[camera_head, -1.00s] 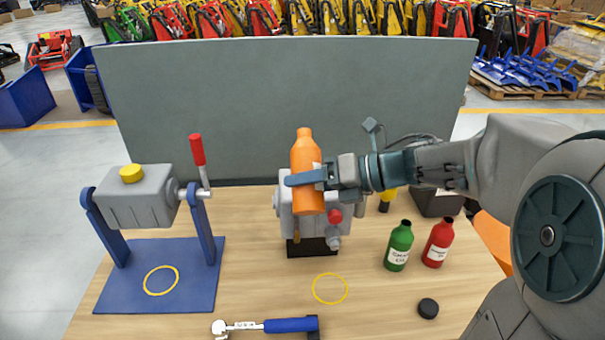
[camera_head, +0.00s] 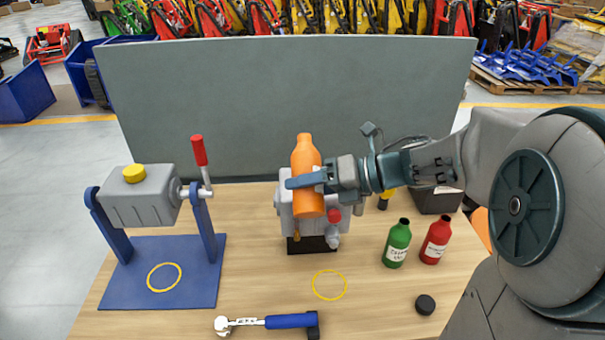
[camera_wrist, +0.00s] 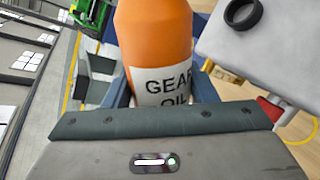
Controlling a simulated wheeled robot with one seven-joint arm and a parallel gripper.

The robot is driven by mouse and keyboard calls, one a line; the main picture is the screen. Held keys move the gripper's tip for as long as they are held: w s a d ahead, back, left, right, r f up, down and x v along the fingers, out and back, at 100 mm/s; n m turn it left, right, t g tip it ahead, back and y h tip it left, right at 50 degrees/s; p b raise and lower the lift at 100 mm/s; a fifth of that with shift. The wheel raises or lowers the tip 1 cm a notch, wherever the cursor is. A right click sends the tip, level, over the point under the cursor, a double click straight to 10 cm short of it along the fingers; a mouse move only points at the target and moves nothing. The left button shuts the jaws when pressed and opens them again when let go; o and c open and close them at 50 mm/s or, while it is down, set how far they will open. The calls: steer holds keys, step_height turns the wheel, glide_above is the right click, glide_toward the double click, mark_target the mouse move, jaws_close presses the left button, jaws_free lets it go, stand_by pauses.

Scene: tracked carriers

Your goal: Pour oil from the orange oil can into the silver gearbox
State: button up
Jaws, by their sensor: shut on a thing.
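The orange oil can (camera_head: 306,200) is held in my gripper (camera_head: 305,180), neck up and nearly upright in the head view. Its "GEAR OIL" label shows in the wrist view (camera_wrist: 165,87). My gripper is shut around its middle. A grey gearbox-like box (camera_head: 345,218) stands on a black base behind and below the can, partly hidden by it. In the wrist view a grey top (camera_wrist: 285,55) with a black ring (camera_wrist: 242,16) is to the right of the can, apart from it. Another silver-grey box (camera_head: 140,208) with a yellow cap hangs in a blue stand at left.
A red-handled lever (camera_head: 200,158) rises beside the left box. A green bottle (camera_head: 397,243), a red bottle (camera_head: 436,241) and a black cap (camera_head: 425,305) are at right. A blue-handled tool (camera_head: 290,321) lies in front. A grey panel (camera_head: 250,110) stands behind.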

steer(key=shift+s+f+m+g+p, duration=0.4)
steer(key=shift+m+g+p, duration=0.35)
steer(key=shift+p, duration=1.55)
stand_by(0.5)
steer(key=shift+f+m+g+p, duration=0.3)
steer(key=shift+m+g+p, duration=0.15)
steer(key=shift+m, duration=0.2)
stand_by(2.9)
steer(key=shift+p, duration=0.3)
stand_by(1.4)
